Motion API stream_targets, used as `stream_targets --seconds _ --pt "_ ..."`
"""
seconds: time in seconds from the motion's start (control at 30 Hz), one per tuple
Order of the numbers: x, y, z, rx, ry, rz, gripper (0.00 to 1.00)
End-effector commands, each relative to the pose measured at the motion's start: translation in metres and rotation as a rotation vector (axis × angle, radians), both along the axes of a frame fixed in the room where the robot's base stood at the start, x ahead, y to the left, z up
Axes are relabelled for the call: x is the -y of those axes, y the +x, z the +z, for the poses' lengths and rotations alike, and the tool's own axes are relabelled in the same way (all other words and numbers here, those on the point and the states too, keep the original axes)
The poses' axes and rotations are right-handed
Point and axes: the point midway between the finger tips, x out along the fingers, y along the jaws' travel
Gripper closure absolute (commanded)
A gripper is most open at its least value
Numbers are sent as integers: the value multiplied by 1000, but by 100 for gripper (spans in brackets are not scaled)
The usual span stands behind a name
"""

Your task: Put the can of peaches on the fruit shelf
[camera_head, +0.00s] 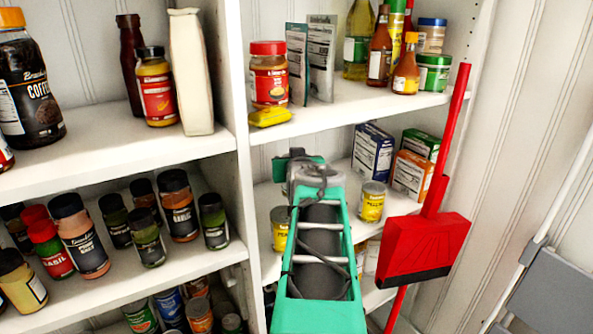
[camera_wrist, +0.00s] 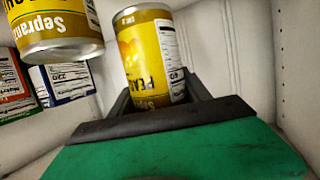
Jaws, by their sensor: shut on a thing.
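The can of peaches (camera_wrist: 148,58), with a yellow label and the letters "PEA" partly showing, is between the fingers of my gripper (camera_wrist: 160,96) in the wrist view. The gripper is shut on it. In the head view my green arm reaches into the lower right shelf and hides the fingers. A yellow can (camera_head: 279,228) shows just left of the arm and seems to be the held one. Another yellow can (camera_head: 371,202) stands right of the arm; it seems to be the upside-down can (camera_wrist: 55,28) in the wrist view.
A blue box (camera_head: 372,152) and an orange box (camera_head: 412,175) stand behind the right can. A red dustpan (camera_head: 425,235) with a long handle stands at the right shelf edge. Spice jars (camera_head: 80,235) crowd the left shelf. The upper right shelf (camera_head: 340,118) has bare room in front.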

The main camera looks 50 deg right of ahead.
Motion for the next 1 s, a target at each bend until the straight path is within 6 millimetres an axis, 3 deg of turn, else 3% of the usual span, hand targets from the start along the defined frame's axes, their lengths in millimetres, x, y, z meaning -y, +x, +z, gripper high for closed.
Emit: stream_targets --seconds 0.63,0.87,1.0 --pt "88 104 1 2 -2 -1 100" --pt "87 102 -25 2 -2 -2 100" --pt "87 102 -50 0 0 -2 100"
